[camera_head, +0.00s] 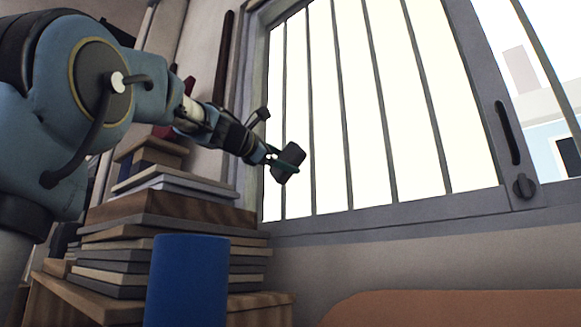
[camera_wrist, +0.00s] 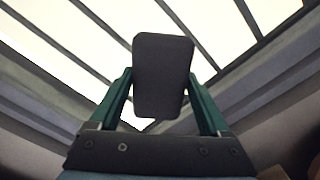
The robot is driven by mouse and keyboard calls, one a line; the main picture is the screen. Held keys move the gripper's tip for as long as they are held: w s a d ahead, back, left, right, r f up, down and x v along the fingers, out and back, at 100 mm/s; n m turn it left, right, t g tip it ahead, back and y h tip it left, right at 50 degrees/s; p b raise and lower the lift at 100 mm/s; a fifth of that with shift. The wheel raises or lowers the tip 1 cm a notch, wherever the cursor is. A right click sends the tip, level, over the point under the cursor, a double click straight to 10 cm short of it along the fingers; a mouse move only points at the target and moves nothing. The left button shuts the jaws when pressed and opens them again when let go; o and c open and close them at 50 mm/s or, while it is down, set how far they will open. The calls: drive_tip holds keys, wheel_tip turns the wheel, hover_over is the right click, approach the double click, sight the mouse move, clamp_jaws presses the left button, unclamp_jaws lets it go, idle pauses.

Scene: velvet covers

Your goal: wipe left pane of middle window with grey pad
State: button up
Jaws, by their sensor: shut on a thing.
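My gripper (camera_head: 279,161) is shut on a dark grey pad (camera_head: 288,163) near the lower left part of the barred window pane (camera_head: 355,110). In the wrist view the grey pad (camera_wrist: 162,75) sits between the two green fingers of my gripper (camera_wrist: 165,98), with its broad face showing. The bright pane (camera_wrist: 110,30) and its dark bars lie behind the pad. I cannot tell whether the pad touches the glass or bars.
A tall stack of books (camera_head: 150,225) stands on a wooden surface below my arm, left of the window. A blue cylinder (camera_head: 187,280) stands in front of it. The window frame (camera_head: 400,213) has a dark handle (camera_head: 508,132) at right. An orange-brown rounded shape (camera_head: 450,308) is at lower right.

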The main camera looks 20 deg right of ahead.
drive_tip(key=shift+s+a, duration=0.2)
drive_tip(key=shift+a, duration=0.2)
drive_tip(key=shift+b+v, duration=0.5)
drive_tip(key=shift+v, duration=1)
